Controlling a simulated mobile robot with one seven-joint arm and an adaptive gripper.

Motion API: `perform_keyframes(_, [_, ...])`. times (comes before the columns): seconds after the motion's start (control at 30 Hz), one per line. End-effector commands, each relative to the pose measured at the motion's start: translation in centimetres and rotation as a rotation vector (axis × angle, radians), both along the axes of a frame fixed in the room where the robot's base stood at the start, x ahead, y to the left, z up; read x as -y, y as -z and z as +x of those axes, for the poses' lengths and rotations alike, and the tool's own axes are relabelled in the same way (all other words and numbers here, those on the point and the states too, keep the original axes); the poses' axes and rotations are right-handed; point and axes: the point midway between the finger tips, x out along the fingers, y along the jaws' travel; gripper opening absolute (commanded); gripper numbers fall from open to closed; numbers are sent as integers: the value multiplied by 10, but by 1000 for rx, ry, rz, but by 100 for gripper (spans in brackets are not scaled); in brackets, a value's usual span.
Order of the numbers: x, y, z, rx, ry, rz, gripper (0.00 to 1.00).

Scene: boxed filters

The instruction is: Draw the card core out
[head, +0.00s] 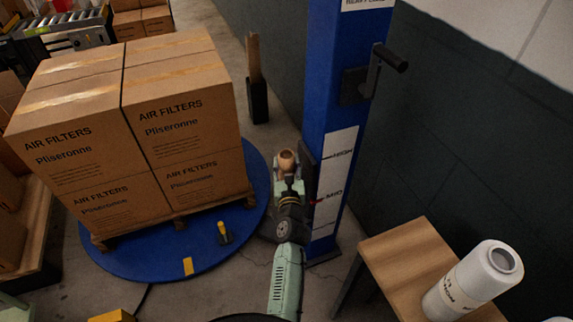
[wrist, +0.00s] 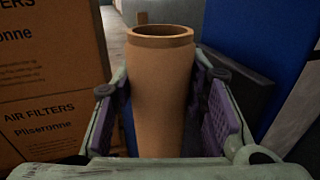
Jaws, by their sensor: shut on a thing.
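The card core (head: 286,160) is a plain brown hollow tube with an open top. In the wrist view the card core (wrist: 162,85) stands upright between the purple pads of my gripper (wrist: 168,115), which is shut on it. In the head view my gripper (head: 289,184) is beside the blue wrapper mast (head: 334,110), just left of its dark carriage (head: 308,168). The core's lower end is hidden behind my gripper, so I cannot tell whether it still sits on anything.
Boxes of air filters (head: 185,120) stand on a pallet on the blue turntable (head: 256,200) at left. A black-based post (head: 257,98) stands behind. Grey floor is open between turntable and mast.

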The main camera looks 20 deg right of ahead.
Motion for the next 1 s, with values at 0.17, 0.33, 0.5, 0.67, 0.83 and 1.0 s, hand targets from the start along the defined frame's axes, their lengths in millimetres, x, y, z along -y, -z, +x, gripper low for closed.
perform_keyframes(0.17, [0,-4,0,2,-1,-1,12])
perform_keyframes(0.33, [0,-17,1,3,-2,-3,12])
perform_keyframes(0.5, [0,-31,0,3,0,-2,12])
perform_keyframes(0.67, [0,-44,0,2,-1,-2,12])
perform_keyframes(0.83, [0,-57,0,2,-1,-2,12])
perform_keyframes(1.0, [0,-71,0,2,-1,-2,12])
